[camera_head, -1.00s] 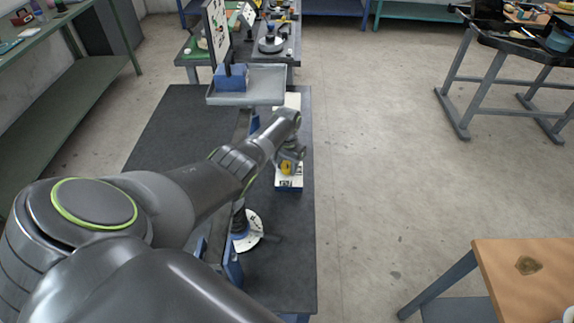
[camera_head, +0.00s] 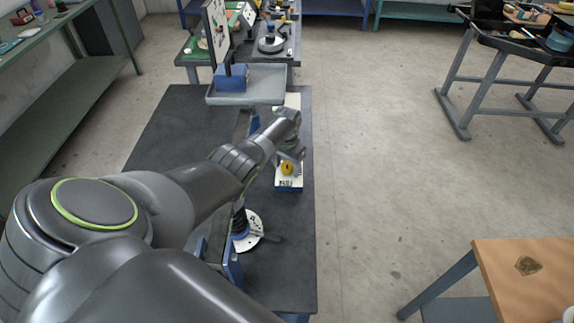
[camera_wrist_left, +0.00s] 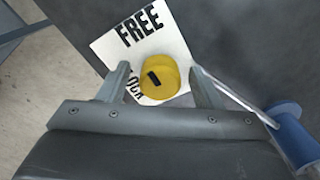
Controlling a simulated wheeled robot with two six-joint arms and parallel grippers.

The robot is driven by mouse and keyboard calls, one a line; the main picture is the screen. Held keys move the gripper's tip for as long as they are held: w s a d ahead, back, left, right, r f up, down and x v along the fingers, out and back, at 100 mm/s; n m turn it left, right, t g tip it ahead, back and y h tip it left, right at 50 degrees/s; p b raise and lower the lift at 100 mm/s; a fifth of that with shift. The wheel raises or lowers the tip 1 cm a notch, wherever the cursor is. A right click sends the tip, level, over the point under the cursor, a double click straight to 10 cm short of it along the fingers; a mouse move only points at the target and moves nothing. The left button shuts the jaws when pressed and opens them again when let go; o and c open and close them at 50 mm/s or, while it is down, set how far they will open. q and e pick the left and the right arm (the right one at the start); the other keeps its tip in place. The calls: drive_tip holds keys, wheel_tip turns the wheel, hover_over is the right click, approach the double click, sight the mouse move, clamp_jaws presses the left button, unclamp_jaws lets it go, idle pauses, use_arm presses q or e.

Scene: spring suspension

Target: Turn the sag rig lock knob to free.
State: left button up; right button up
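The yellow lock knob (camera_wrist_left: 167,70) with a short black mark sits on a white label plate (camera_wrist_left: 108,46) in the left wrist view. FREE is printed on the plate's upper part and LOCK at its lower left, partly hidden. My left gripper (camera_wrist_left: 158,73) is open, with one finger on each side of the knob and a visible gap to it on both sides. In the head view the knob (camera_head: 287,168) shows just below my left wrist, which hides part of the plate (camera_head: 289,184). My right gripper is not in view.
The rig stands on a dark bench (camera_head: 170,125). A grey tray (camera_head: 268,97) is beyond my wrist, and a round white dial plate (camera_head: 254,222) is nearer. A blue spool-shaped part (camera_wrist_left: 290,130) is right of the gripper. Open floor lies to the right.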

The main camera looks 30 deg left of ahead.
sight(287, 164)
use_arm(q)
drive_tip(key=shift+r, duration=0.55)
wheel_tip(287, 164, up, 5)
drive_tip(key=shift+r+p, duration=0.1)
drive_tip(key=shift+p, duration=0.55)
wheel_tip(287, 164, up, 11)
drive_tip(key=b, duration=0.1)
